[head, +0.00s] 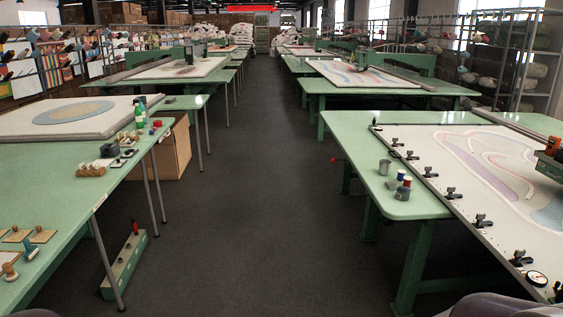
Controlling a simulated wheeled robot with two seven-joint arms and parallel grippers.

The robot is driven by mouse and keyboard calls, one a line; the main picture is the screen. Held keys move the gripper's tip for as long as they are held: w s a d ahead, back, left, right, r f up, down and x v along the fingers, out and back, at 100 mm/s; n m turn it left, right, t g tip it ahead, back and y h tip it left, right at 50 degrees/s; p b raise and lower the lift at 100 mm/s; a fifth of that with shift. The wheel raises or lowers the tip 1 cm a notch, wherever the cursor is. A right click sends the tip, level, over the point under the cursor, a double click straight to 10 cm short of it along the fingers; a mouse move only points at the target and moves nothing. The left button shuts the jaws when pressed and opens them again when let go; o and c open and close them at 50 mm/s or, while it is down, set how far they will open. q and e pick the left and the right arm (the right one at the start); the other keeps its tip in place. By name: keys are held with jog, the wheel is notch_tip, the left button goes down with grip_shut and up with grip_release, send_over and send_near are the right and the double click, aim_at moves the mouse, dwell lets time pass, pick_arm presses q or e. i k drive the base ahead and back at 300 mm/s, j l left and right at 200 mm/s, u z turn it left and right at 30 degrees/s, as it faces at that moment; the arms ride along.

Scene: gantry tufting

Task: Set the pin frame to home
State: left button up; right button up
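What appears to be the pin frame (463,224) lies on the right green table, with a row of black clamps along its near left edge. A pale cloth (485,165) with pink, lilac and blue curved shapes is stretched on it. A round white dial (536,278) sits at its front corner. An orange and black unit (550,160) stands over the cloth at the right picture edge. The frame's right side is cut off, so I cannot tell its full position. Neither gripper is in view; only rounded grey parts, probably mine, show at the bottom right.
The left table (60,215) carries wooden-handled tools. A green box with red knobs (124,266) and a cardboard box (170,150) stand on the floor. The middle aisle (255,200) is clear.

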aim_at(493, 167)
jog(key=i, duration=1.25)
jog(key=i+z, duration=0.1)
jog(key=i, duration=1.2)
jog(key=i+z, duration=0.3)
jog(key=i, duration=0.15)
jog(key=i+j+z, duration=0.15)
jog(key=i+z, duration=0.2)
jog(key=i+j+z, duration=0.3)
jog(key=i, duration=0.2)
jog(key=i+z, duration=0.25)
jog(key=z, duration=0.2)
jog(key=i+j+z, duration=0.1)
jog(key=i+z, duration=0.15)
jog(key=z, duration=0.15)
jog(key=i+j+z, duration=0.2)
jog(key=z, duration=0.25)
jog(key=i+j+z, duration=0.25)
jog(key=z, duration=0.2)
jog(key=i+j+z, duration=0.15)
jog(key=j+z, duration=0.25)
jog(key=l, duration=0.1)
